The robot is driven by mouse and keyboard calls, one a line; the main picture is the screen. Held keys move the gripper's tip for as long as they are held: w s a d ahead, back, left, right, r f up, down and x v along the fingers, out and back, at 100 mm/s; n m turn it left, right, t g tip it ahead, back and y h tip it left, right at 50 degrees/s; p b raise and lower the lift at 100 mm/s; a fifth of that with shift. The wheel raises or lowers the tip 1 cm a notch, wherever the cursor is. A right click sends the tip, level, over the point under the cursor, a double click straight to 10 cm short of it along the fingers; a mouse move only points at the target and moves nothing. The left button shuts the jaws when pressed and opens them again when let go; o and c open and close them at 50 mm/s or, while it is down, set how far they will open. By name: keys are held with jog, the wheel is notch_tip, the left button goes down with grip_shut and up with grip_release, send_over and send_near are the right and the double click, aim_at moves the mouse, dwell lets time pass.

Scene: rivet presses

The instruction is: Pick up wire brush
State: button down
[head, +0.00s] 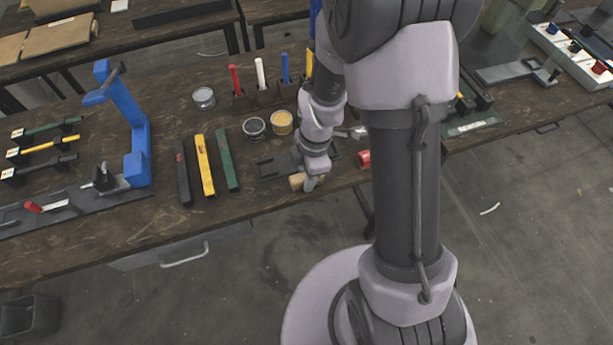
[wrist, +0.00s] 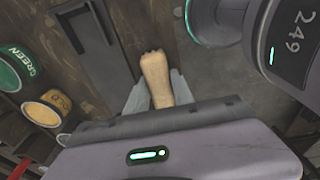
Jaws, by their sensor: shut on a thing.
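The wire brush shows as a pale wooden handle (head: 297,181) near the front edge of the workbench in the head view. In the wrist view its handle (wrist: 154,72) points up the picture between the two grey fingers. My gripper (head: 311,182) is at the brush, reaching down over the bench. In the wrist view my gripper (wrist: 156,95) is shut on the handle. The bristles are hidden. I cannot tell whether the brush touches the bench.
A dark flat holder (head: 268,169) lies just left of my gripper. Black, yellow (head: 204,165) and green bars lie further left, beyond them a blue press (head: 137,125). Open tins (head: 254,127) stand behind. A red object (head: 364,158) sits to the right.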

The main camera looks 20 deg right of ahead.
notch_tip(320, 180, up, 4)
jog(key=shift+r+p, duration=0.15)
jog(key=shift+p, duration=1.1)
jog(key=s+d+b, duration=0.4)
jog(key=s, duration=0.3)
jog(key=s+d+b, duration=0.3)
jog(key=s+b, duration=0.2)
jog(key=s, duration=0.2)
jog(key=shift+d+r, duration=0.4)
jog(key=shift+r, duration=0.05)
